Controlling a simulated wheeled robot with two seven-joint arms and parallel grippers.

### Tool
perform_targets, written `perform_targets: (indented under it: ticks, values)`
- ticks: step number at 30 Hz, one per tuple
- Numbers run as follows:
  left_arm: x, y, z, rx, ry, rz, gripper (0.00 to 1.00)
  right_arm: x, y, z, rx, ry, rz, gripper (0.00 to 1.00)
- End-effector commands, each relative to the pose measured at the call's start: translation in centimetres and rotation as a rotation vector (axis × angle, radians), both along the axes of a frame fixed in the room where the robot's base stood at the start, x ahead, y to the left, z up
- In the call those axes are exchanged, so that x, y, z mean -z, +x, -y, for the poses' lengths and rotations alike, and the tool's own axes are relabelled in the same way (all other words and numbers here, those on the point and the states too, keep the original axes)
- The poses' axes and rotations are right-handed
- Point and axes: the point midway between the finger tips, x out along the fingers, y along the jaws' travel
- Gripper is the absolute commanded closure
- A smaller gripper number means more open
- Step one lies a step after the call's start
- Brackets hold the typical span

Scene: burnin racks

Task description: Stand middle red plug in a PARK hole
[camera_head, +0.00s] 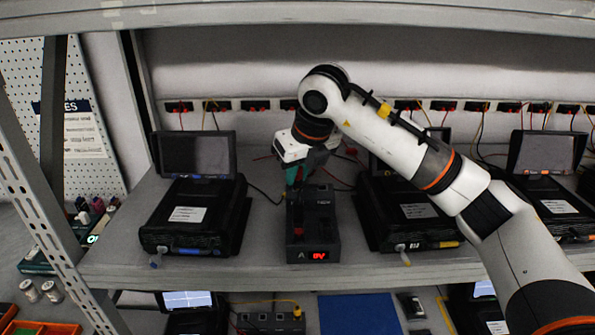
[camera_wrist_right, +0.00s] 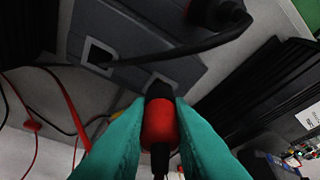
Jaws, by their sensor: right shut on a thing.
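My right gripper (camera_head: 303,172) is over the back end of the dark box marked A (camera_head: 325,238) on the shelf. In the right wrist view its teal fingers (camera_wrist_right: 157,130) are shut on a red plug (camera_wrist_right: 160,122) with a black tip and a cable. The plug's tip is close to a pale-outlined square on a grey face; I cannot tell if it is inserted. Another pale-outlined square (camera_wrist_right: 90,46) lies up and left of it. Another red part (camera_head: 299,232) shows on the front of the box. No PARK lettering is readable. My left gripper is out of view.
Black units with screens stand left (camera_head: 195,215) and right (camera_head: 410,215) of the box. Loose red and black cables hang at left. Shelf is bare along its front edge.

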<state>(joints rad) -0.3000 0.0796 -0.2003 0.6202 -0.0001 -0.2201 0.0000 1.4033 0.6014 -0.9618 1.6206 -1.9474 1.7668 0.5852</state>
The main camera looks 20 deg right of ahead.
Motion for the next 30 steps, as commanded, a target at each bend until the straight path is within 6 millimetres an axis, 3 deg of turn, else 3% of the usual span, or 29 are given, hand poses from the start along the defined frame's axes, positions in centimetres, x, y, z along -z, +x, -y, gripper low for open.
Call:
perform_targets:
  ticks: [17,18,21,28,30]
  values:
    - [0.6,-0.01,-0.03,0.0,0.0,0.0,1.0,0.47,-0.01,-0.01,0.0,0.001,0.002,0.97]
    - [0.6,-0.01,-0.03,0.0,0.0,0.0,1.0,0.47,-0.01,-0.01,0.0,0.001,0.002,0.75]
    - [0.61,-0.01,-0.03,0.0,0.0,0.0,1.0,0.48,-0.02,-0.01,0.0,0.001,0.002,0.59]
    - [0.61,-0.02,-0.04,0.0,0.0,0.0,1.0,0.53,-0.02,0.0,0.0,0.0,0.0,0.55]
    - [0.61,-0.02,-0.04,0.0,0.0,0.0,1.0,0.54,-0.03,0.0,0.0,0.0,0.0,0.43]
